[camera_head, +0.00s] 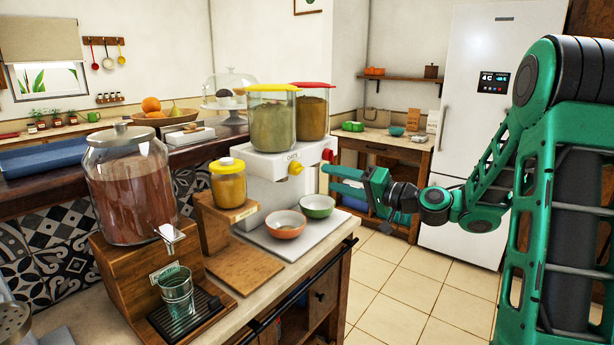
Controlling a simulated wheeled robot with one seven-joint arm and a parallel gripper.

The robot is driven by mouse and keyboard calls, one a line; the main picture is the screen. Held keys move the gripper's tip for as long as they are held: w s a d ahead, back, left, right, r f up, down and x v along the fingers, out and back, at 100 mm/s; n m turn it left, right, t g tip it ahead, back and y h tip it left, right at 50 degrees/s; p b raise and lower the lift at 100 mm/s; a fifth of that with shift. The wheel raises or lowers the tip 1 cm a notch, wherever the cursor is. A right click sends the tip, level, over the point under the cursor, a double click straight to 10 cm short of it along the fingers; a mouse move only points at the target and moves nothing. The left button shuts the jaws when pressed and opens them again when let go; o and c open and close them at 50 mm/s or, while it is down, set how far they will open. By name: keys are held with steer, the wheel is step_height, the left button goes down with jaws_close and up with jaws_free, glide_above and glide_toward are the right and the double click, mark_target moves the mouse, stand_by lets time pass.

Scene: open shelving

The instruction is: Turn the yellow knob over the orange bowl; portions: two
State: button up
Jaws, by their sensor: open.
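A white dispenser (268,164) carries two clear hoppers: a yellow-lidded one (271,122) with greenish contents and a red-lidded one (310,115) with orange-brown contents. The yellow knob (295,168) is on its front under the yellow-lidded hopper. A red knob (328,155) is to its right. The orange bowl (285,225) stands on the white base below the yellow knob; I see no clear contents in it. A green bowl (317,206) stands to its right. My gripper (328,178) is open and empty, right of the yellow knob and just below the red knob, touching neither as far as I can tell.
A large jar (130,190) with a tap stands at the left on a wooden stand, a glass (177,292) under it. A small yellow-lidded jar (228,184) stands left of the dispenser. Open floor (400,275) lies right of the counter.

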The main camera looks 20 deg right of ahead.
mark_target(301, 171)
steer(key=w+a+n, duration=0.2)
steer(key=n, duration=0.2)
steer(key=w+a+n, duration=0.2)
steer(key=w+n, duration=0.1)
steer(key=n, duration=0.1)
steer(key=w+a+n, duration=0.2)
steer(key=w+n, duration=0.1)
steer(key=shift+w+a+n, duration=0.25)
steer(key=shift+a+n, duration=0.15)
stand_by(0.3)
